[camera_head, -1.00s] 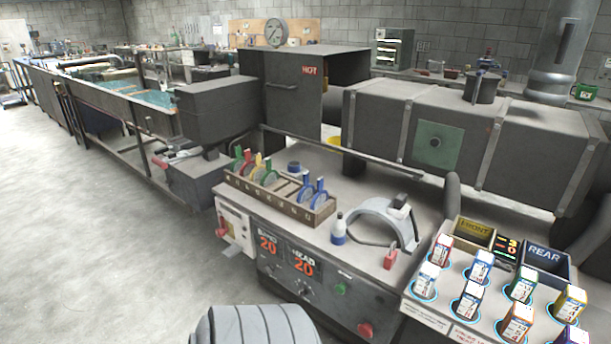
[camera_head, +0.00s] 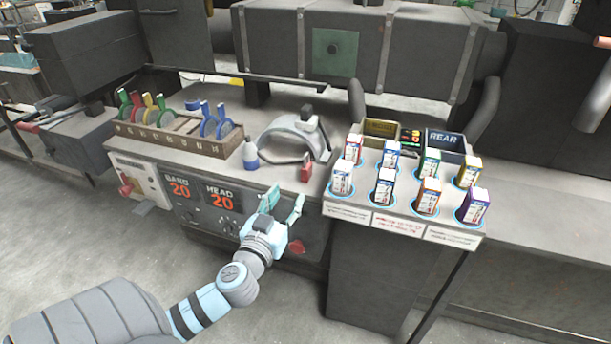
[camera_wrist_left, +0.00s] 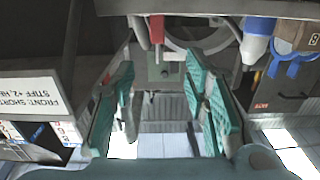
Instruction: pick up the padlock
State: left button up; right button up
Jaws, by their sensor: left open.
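The red padlock (camera_head: 306,168) stands on the grey bench top near its front edge, just right of a small white and blue bottle. A thin dark bar beside it reaches left, and I cannot tell if it is part of the padlock. In the left wrist view a red block that looks like the padlock (camera_wrist_left: 157,29) shows at the top, beyond and between the fingers. My left gripper (camera_head: 284,203) is open and empty in front of the bench's front panel, lower than the padlock and apart from it. In the left wrist view its teal fingers (camera_wrist_left: 160,95) are spread. My right gripper is not in view.
The bottle (camera_head: 250,155) and a grey half-ring (camera_head: 284,128) stand close to the padlock. A wooden rack (camera_head: 210,146) of coloured rings is at left. A sloped panel (camera_head: 344,207) with several small boxes is at right. The panel carries red knobs.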

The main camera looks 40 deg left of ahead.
aim_at(304, 166)
pick_arm(q)
jog(key=x, duration=0.8)
jog(key=shift+w+r+p, duration=0.1)
jog(key=shift+p, duration=0.25)
jog(key=x, duration=0.5)
jog(key=shift+d+r+p, duration=0.1)
jog(key=shift+r+p, duration=0.2)
jog(key=shift+r, duration=0.05)
jog(key=shift+w+f, duration=0.15)
jog(key=shift+w, duration=0.25)
grip_shut()
